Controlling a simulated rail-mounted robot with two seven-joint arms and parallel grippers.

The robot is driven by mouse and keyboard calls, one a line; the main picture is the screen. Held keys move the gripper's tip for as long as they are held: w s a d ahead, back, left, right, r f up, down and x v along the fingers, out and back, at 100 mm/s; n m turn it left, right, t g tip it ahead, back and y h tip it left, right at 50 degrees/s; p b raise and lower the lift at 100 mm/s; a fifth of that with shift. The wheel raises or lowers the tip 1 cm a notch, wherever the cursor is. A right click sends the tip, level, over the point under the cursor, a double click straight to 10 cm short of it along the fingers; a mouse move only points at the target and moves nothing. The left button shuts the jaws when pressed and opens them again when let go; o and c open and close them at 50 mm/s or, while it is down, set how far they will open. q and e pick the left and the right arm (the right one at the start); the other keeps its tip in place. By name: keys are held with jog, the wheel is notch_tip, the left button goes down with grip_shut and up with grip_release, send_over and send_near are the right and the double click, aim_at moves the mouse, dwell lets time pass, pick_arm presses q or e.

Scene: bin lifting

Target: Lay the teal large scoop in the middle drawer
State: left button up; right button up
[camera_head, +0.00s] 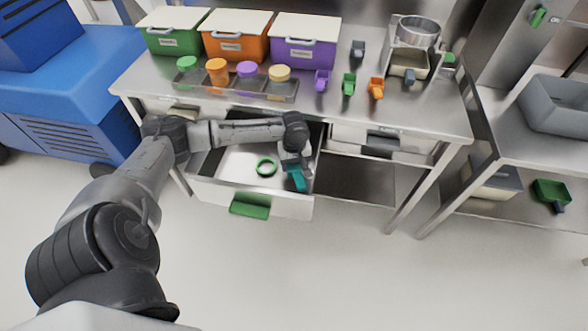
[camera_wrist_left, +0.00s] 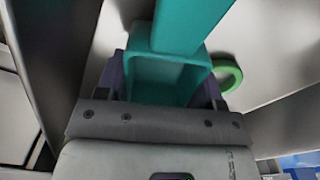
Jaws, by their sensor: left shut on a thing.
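The teal large scoop (camera_head: 297,181) is held by my left gripper (camera_head: 292,163) over the right part of an open drawer (camera_head: 225,192) with a green handle (camera_head: 250,207). In the left wrist view the scoop's hollow bowl (camera_wrist_left: 165,78) sits between the two jaws. Its handle (camera_wrist_left: 190,22) runs away toward the top of the picture. I cannot tell whether the scoop touches the drawer floor. My right gripper is not in view.
A green ring (camera_head: 266,167) lies in the open drawer. A closed drawer with a dark handle (camera_head: 383,143) is to its right. Lidded bins (camera_head: 237,36), a rack of coloured jars (camera_head: 236,86) and small scoops (camera_head: 349,84) stand on the counter above.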

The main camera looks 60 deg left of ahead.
pick_arm(q)
notch_tip(320, 180, down, 2)
jog(key=shift+f+b, duration=0.25)
jog(key=shift+b, duration=0.05)
jog(key=o, duration=0.9)
jog(key=shift+f, duration=0.1)
jog(key=shift+o, duration=0.2)
notch_tip(320, 180, up, 12)
jog(key=p, duration=0.4)
